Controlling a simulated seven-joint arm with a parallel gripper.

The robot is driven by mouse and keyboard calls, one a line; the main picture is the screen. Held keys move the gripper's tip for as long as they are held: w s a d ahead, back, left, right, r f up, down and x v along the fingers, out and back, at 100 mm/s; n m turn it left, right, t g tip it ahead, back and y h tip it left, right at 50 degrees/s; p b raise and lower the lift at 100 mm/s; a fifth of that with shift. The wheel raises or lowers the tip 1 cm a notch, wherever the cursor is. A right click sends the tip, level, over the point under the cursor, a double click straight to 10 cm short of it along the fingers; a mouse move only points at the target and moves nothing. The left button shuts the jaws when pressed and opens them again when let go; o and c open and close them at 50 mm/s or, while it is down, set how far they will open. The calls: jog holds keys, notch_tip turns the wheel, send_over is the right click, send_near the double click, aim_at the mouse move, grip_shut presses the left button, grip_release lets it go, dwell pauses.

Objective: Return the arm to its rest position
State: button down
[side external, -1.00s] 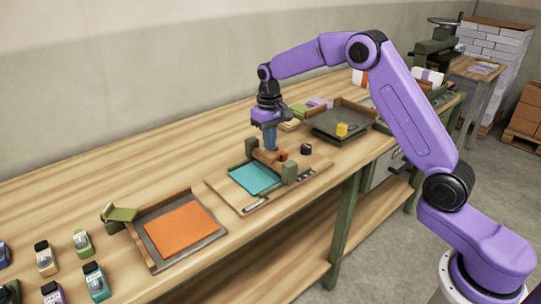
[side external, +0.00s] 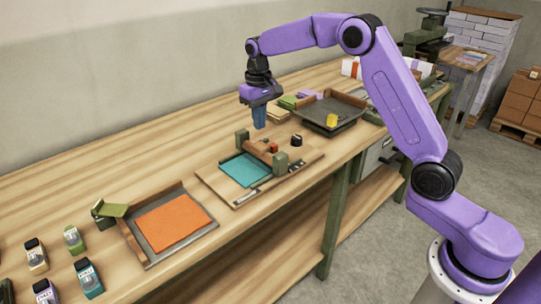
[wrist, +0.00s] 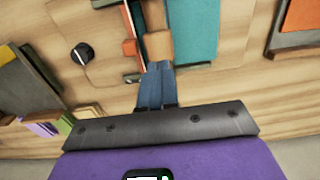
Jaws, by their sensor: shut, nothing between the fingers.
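My gripper (side external: 259,117) hangs from the purple arm above the wooden workbench (side external: 90,163), its blue fingers pointing down. The fingers are together with nothing between them. They are behind and above a wooden board (side external: 231,197) that carries a teal sheet (side external: 246,169) and a brown wooden bar between two green posts. In the wrist view the blue fingers (wrist: 155,88) meet side by side, and the brown block (wrist: 158,46) shows beyond their tips.
A tray with an orange sheet (side external: 172,221) lies at left. A dark tray (side external: 312,119) with a yellow piece (side external: 332,120) lies at right, near a black knob (side external: 296,140). Several small bottles stand at the front left.

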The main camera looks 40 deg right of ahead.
jog(key=s+a+r+n, duration=0.25)
jog(key=s+a, duration=0.25)
jog(key=s, duration=0.6)
jog(key=s+a+r+n, duration=0.1)
jog(key=s+a+n, duration=0.3)
jog(key=s, duration=0.6)
jog(key=s+d+f+n, duration=0.1)
jog(key=s+d+n, duration=0.2)
jog(key=s, duration=0.7)
jog(key=s+d+f+n, duration=0.2)
jog(key=s+d+n, duration=0.1)
jog(key=s, duration=0.8)
jog(key=shift+s+d, duration=0.15)
jog(key=shift+s, duration=0.15)
